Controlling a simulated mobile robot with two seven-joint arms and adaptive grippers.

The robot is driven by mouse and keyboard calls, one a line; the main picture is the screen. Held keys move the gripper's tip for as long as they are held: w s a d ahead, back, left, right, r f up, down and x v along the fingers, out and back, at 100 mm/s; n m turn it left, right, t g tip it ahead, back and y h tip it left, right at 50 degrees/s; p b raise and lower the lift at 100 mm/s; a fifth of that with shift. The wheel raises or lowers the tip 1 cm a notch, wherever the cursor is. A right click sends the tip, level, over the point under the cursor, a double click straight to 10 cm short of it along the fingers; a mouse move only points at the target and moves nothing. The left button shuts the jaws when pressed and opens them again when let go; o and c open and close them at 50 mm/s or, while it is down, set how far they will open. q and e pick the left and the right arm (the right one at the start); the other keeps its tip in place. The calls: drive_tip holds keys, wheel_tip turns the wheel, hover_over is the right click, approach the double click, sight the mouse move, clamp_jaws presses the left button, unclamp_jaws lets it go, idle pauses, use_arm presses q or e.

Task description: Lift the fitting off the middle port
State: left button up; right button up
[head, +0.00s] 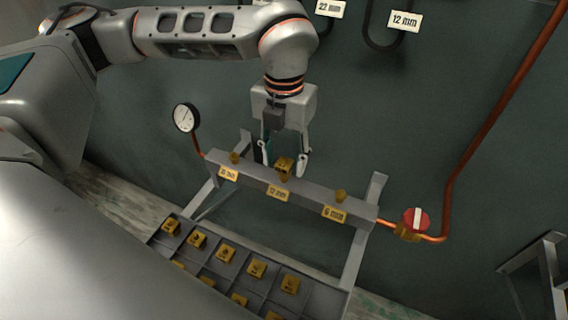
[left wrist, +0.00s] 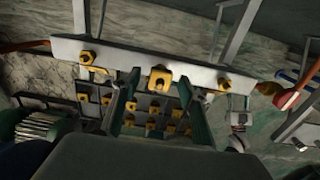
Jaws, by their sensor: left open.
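The fitting (head: 284,164) is a small yellow brass block on the middle port of the grey manifold bar (head: 312,194), above the "12 mm" label (head: 278,192). My left gripper (head: 284,168) points down over the bar, open, with one finger on each side of the fitting. A gap shows between fitting and fingers. In the left wrist view the fitting (left wrist: 160,77) sits between the two fingers of my left gripper (left wrist: 157,80), against the bar. Brass ports left (head: 235,158) and right (head: 341,196) of it carry no block.
A pressure gauge (head: 186,118) stands at the bar's left end. A red-handled valve (head: 416,218) and copper pipe are at its right. A compartment tray (head: 318,298) with several brass fittings lies below. Labelled hooks hang on the green wall behind.

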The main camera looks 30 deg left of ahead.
use_arm(q)
drive_tip(key=shift+f, duration=0.7)
clamp_jaws()
drive_tip(key=shift+r, duration=0.1)
